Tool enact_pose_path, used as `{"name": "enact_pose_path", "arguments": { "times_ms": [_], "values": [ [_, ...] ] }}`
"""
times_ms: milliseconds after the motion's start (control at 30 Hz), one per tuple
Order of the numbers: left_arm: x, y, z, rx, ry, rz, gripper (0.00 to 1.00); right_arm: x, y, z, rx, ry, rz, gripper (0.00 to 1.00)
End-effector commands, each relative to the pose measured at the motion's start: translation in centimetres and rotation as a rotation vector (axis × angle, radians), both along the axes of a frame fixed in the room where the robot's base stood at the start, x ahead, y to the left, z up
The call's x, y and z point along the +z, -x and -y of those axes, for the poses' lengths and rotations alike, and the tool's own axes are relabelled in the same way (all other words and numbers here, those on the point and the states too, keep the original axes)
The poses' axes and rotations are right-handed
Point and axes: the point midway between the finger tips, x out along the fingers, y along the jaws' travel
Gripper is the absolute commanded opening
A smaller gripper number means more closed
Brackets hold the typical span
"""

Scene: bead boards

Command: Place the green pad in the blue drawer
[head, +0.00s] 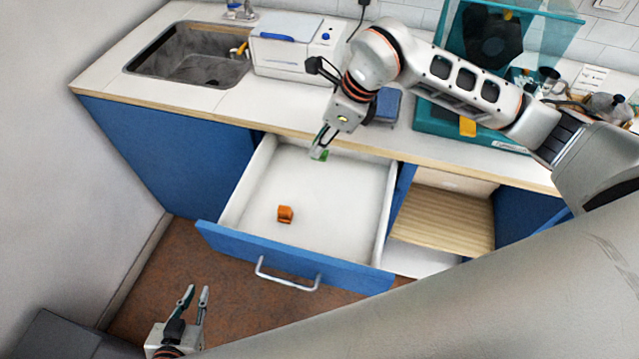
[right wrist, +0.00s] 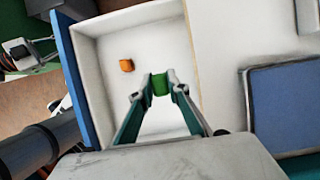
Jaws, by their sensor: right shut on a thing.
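The green pad (right wrist: 159,84) is gripped between the fingertips of my right gripper (right wrist: 160,88). In the head view the pad (head: 323,156) is a small green patch at the tips of my right gripper (head: 319,152). The gripper hangs over the back part of the open blue drawer (head: 295,257); how high above its floor I cannot tell. The drawer is pulled out, with a blue front, silver handle and white inside. My left gripper (head: 196,297) is open and empty, low in front of the drawer at the left.
Most of that floor is clear. The white counter (head: 225,107) edge runs behind the drawer. A wooden shelf (head: 440,220) is right of the drawer.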

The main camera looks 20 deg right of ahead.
Motion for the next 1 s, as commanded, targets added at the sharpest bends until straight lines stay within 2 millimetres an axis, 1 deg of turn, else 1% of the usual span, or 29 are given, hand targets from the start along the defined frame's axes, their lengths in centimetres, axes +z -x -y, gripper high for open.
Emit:
{"name": "enact_pose_path", "arguments": {
  "times_ms": [33, 100, 200, 333, 433, 667, 900, 1000],
  "values": [
    [0.1, 0.0, 0.0, 0.0, 0.0, 0.001, 0.15, -1.4, 0.1, 0.0, -0.001, -0.001, -0.005, 0.0],
    [0.2, 0.0, 0.0, 0.0, 0.0, 0.001, 0.15, -3.1, 0.1, 0.0, 0.0, -0.001, -0.005, 0.0],
    [0.3, 0.0, 0.0, 0.0, 0.0, 0.001, 0.15, -5.5, 0.1, -0.1, 0.0, -0.001, -0.006, 0.0],
    [0.3, 0.0, 0.0, 0.0, 0.0, 0.001, 0.15, -8.1, 0.1, 0.0, 0.0, -0.001, -0.003, 0.0],
    [0.3, 0.0, 0.0, 0.0, 0.0, 0.0, 0.15, -9.4, 0.0, 0.0, 0.001, -0.002, -0.001, 0.0],
    [0.1, 0.1, 0.0, 0.0, -0.001, -0.004, 0.15, -10.8, 0.0, 0.0, 0.001, 0.001, -0.001, 0.0],
    [0.0, 0.2, 0.0, 0.0, -0.001, -0.005, 0.15, -14.0, 0.0, 0.0, 0.001, -0.001, -0.002, 0.0],
    [0.0, 0.2, 0.0, 0.0, -0.001, -0.005, 0.15, -14.4, -0.1, 0.0, 0.001, 0.0, 0.002, 0.0]
  ]
}}
